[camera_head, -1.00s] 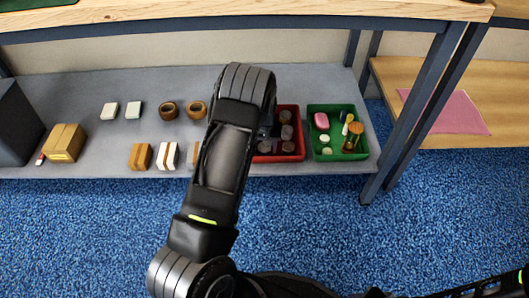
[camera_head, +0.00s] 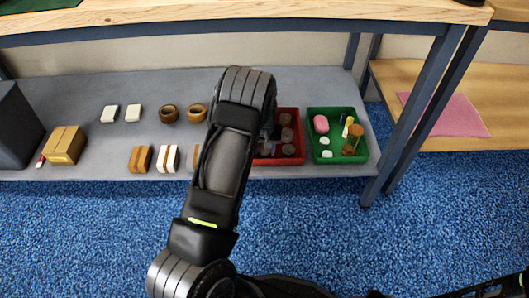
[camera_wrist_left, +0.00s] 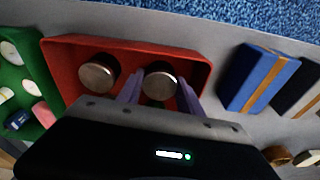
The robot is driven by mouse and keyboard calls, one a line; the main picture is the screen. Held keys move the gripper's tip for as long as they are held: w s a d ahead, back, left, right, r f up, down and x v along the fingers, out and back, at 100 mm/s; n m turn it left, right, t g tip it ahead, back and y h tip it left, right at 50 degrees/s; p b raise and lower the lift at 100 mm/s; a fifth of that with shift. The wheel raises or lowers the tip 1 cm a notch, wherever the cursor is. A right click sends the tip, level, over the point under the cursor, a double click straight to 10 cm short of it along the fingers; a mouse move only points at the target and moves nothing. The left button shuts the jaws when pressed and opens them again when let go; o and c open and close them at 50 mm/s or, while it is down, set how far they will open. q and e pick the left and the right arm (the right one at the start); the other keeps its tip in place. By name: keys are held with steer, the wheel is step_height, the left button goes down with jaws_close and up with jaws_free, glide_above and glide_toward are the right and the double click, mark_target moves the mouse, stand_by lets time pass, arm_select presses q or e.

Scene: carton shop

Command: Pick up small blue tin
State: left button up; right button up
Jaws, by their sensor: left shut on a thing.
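A small tin (camera_wrist_left: 160,86) with a round metallic lid stands in the red tray (camera_wrist_left: 65,60) in the left wrist view. Its side is dark, and I cannot tell its colour. My left gripper (camera_wrist_left: 159,79) is shut on this tin, one finger on each side. A second similar tin (camera_wrist_left: 97,75) stands beside it, outside the fingers. In the head view the red tray (camera_head: 300,151) is partly hidden by my left arm, which also covers most of the gripper. Several tins show there, one of them at the tray's right side (camera_head: 287,135).
A green tray (camera_head: 364,154) with mixed small things stands right of the red one. Wrapped blocks (camera_head: 168,158), brown rings (camera_head: 168,113) and a carton (camera_head: 63,145) lie on the grey shelf (camera_head: 90,92). The wooden table top (camera_head: 250,14) hangs above it.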

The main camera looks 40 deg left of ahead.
arm_select(q)
jaws_close()
step_height(320, 180, up, 10)
steer(key=p, duration=0.3)
steer(key=shift+p, duration=0.3)
stand_by(0.4)
